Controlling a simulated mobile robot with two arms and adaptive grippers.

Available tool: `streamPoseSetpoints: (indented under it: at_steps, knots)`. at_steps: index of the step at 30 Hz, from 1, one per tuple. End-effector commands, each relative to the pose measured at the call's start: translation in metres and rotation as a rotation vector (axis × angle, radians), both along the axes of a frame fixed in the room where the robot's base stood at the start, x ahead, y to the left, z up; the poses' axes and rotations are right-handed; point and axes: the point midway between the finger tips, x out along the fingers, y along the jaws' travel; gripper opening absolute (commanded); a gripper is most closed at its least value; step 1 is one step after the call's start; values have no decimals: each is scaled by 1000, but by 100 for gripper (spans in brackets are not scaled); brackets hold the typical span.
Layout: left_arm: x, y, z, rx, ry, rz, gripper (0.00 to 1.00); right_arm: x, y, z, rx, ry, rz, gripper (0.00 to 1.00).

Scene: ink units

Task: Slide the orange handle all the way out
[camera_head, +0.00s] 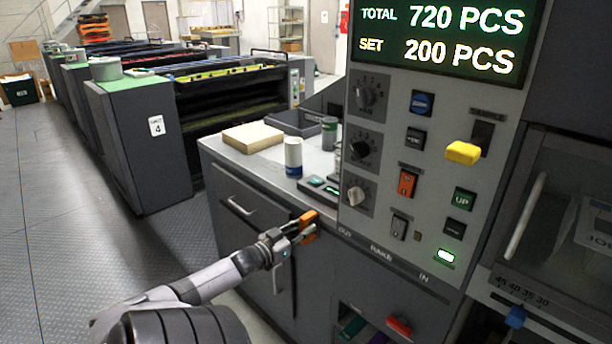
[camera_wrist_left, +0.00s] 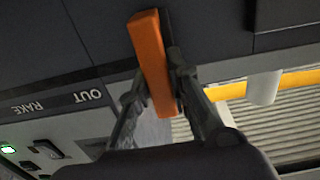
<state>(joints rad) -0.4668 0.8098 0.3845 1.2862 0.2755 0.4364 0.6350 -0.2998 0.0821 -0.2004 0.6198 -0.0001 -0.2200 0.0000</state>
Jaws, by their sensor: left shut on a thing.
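The orange handle (camera_head: 307,227) sits at the front edge of the machine, at the left end of the strip marked OUT, RAKE and IN. My left gripper (camera_head: 290,238) is at the handle, its fingers on either side of it and shut on it. In the left wrist view the orange handle (camera_wrist_left: 152,62) stands between the two fingers (camera_wrist_left: 155,92), next to the word OUT. My right gripper is in neither view.
The control panel (camera_head: 398,228) with buttons, knobs and a yellow lever (camera_head: 462,153) rises right of the handle. A drawer pull (camera_head: 241,206) is left below. Open floor lies at left.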

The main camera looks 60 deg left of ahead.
Motion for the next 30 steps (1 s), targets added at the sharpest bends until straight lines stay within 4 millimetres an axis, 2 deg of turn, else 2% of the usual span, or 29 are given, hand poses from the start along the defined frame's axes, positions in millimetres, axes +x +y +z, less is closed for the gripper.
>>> streamPoseSetpoints:
  at_steps: [4, 5, 14, 24, 30]
  knots:
    - [0, 5, 4, 3, -2, 9, 0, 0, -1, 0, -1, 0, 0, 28]
    - [0, 5, 4, 4, -2, 9, 19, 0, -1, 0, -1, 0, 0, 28]
    - [0, 3, 3, 2, -1, 7, 38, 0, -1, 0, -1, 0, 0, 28]
    - [-3, 1, 0, 1, 1, 5, 38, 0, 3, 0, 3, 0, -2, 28]
    - [-27, -4, -1, 1, 4, 5, 38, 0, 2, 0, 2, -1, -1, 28]
